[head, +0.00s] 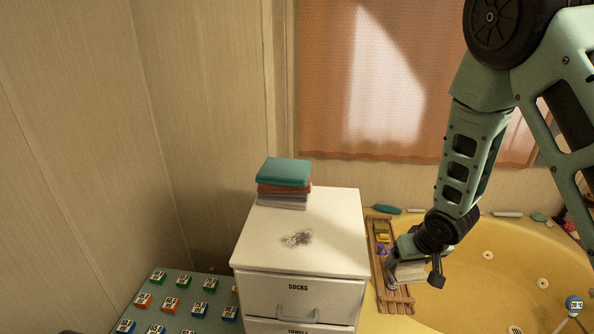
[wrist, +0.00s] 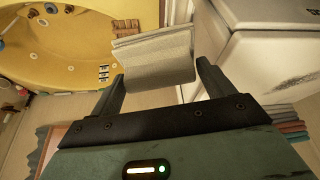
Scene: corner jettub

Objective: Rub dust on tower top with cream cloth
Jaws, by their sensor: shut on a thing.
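The white drawer tower (head: 335,215) stands left of the tub, with a patch of grey dust (head: 296,238) on the middle of its top. The dust also shows as a dark smear at the right of the wrist view (wrist: 293,85). My gripper (head: 412,276) is to the right of the tower, over the tub's near left edge. It is shut on the cream cloth (head: 407,272), a folded pad held between the fingers, clear of the tower. The cloth (wrist: 155,55) shows whole between the fingertips in the wrist view.
Folded cloths, teal on top (head: 284,172), are stacked at the tower top's back left. A wooden rack (head: 380,228) with small items lies along the yellow tub (head: 490,262), beside and partly behind my gripper. Several colored boxes cover a low teal surface (head: 185,285) at left.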

